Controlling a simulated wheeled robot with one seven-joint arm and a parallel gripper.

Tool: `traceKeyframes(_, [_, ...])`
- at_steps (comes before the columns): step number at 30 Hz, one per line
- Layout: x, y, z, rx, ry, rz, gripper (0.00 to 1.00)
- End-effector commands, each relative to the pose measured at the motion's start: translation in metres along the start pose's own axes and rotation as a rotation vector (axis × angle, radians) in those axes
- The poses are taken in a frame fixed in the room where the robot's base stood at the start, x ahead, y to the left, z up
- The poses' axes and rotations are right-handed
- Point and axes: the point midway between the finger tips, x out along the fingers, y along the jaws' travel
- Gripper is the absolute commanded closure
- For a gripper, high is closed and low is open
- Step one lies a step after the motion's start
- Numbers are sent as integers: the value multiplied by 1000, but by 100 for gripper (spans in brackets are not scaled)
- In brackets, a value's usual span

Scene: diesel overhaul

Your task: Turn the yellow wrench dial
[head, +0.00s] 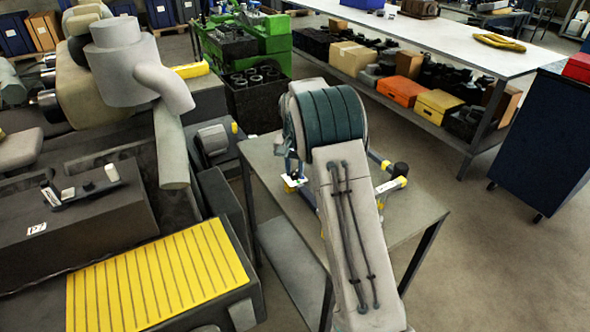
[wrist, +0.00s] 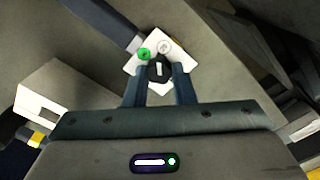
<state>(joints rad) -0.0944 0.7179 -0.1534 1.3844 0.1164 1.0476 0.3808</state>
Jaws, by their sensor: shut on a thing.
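In the wrist view, a black dial (wrist: 159,70) with a white mark sits on a small white panel (wrist: 172,87). The panel also bears a green round button (wrist: 144,54) and a pale round button (wrist: 164,47). My gripper (wrist: 159,77) has one finger on each side of the dial and is shut on it. In the head view, my arm hides the gripper and the dial. Yellow, white and blue parts (head: 294,183) of a device show left of my arm on the grey table. A white part with a black end (head: 393,182) shows on the right.
The grey table (head: 420,215) stands under my arm. A large engine block with a yellow ribbed cover (head: 150,280) is close on the left. A long white workbench (head: 440,45) with boxes below is behind, and a dark blue cabinet (head: 545,140) stands right. Floor at lower right is clear.

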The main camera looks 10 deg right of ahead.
Motion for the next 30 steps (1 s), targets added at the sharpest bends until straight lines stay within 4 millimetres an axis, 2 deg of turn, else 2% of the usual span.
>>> traceKeyframes(12, [0, 0, 0, 227, 0, 0, 100])
traceKeyframes(30, [0, 0, 0, 273, 0, 0, 100])
